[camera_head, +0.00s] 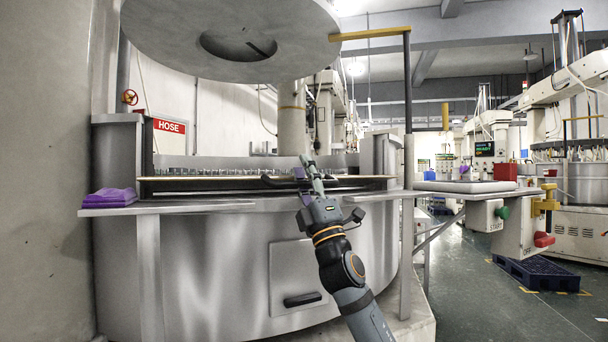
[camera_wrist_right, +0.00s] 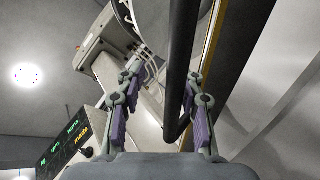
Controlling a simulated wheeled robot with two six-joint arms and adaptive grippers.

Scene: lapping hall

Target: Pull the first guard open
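The first guard (camera_head: 205,178) appears as a long low strip with a thin yellowish edge across the front of the large grey machine. A dark handle bar (camera_head: 274,181) runs along its front. My right gripper (camera_head: 307,172) is at this handle, partly covering it. In the right wrist view, the black handle bar (camera_wrist_right: 181,70) passes between the two purple-padded fingers of my right gripper (camera_wrist_right: 158,115). The fingers are spread, with clear space on the left of the bar; the bar is nearer the right finger. Whether that finger touches it I cannot tell. My left gripper is not in view.
A round grey plate (camera_head: 180,40) hangs above the machine. Purple cloths (camera_head: 109,197) lie on the left ledge. A side shelf (camera_head: 465,186) with a red box (camera_head: 506,172) and a start/stop panel (camera_head: 512,228) stand at the right.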

